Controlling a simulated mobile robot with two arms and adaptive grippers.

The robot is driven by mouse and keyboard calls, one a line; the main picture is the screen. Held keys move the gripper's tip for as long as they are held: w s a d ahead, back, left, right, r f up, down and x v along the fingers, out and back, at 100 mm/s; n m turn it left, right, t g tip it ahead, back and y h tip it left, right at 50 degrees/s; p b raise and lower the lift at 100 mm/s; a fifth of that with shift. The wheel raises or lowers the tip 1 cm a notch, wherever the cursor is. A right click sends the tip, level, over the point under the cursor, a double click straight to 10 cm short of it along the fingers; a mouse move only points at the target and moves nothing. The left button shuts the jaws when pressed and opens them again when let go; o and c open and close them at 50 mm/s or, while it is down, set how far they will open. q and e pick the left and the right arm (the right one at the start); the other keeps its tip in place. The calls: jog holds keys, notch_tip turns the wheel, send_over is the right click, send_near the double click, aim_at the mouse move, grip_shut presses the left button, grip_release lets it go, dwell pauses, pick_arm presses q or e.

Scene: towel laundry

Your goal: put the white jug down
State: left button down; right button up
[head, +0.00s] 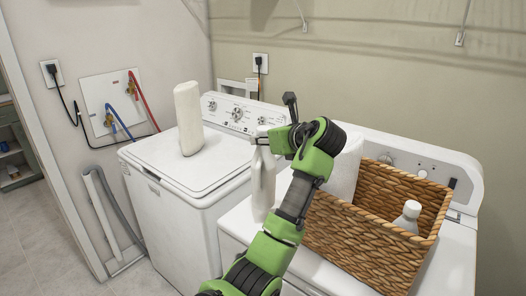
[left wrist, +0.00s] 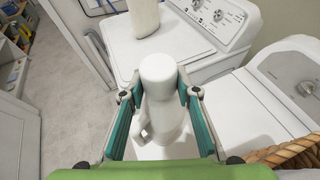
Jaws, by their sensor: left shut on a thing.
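The white jug (head: 263,182) is upright over the left part of the right-hand machine's top (head: 238,222). In the left wrist view the jug (left wrist: 160,100) stands between my left gripper's teal fingers, with its round cap toward the camera and its handle at the lower left. My left gripper (head: 272,140) is shut on the jug's upper part. I cannot tell whether the jug's base touches the machine top. My right gripper is in neither view.
A woven basket (head: 375,235) with a white bottle (head: 408,215) in it stands right of my arm. A white object (head: 346,168) is partly hidden behind my arm.

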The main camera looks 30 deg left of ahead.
aim_at(263, 170)
pick_arm(q)
jog(key=shift+w+a+f, duration=0.45)
jog(key=shift+f, duration=0.15)
jog(key=shift+w+a+f, duration=0.4)
jog(key=shift+a+f, duration=0.05)
jog(key=shift+f, duration=0.15)
notch_tip(263, 170, down, 3)
jog(key=shift+w+f+p, duration=0.1)
jog(key=shift+f+p, duration=0.05)
jog(key=shift+p, duration=0.65)
jog(key=c, duration=1.7)
grip_release()
jog(key=shift+f, duration=0.3)
jog(key=shift+o, duration=0.7)
jog(key=shift+r, duration=0.1)
